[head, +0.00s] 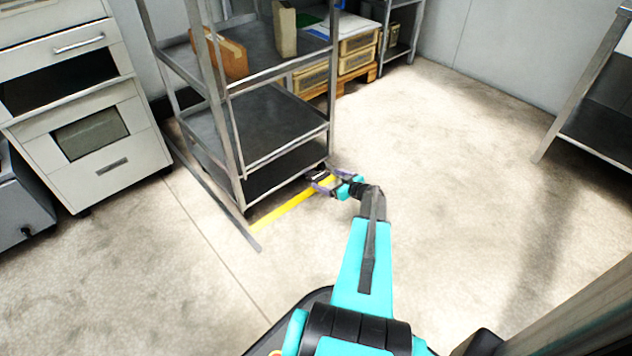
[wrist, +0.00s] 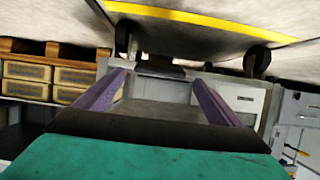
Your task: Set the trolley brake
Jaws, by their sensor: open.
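The trolley (head: 270,135) is a grey metal frame with several shelves, standing upright at centre left in the head view. My gripper (head: 322,182) is low, beside the trolley's near right bottom corner. In the wrist view, which appears upside down, its two purple fingers (wrist: 160,80) are apart, with nothing clearly held. A dark, flat piece (wrist: 160,69) shows between or beyond the fingertips; I cannot tell whether it is the brake pedal or whether the fingers touch it. Dark casters show at left (wrist: 125,36) and right (wrist: 258,60). The brake's position cannot be told.
A yellow floor line (head: 293,208) runs along the trolley's near side, and a dark floor strip (head: 215,190) lies at its left. A white drawer cabinet (head: 85,120) stands left. Wooden crates (head: 355,60) are behind. A metal table (head: 598,115) stands right. The floor between is clear.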

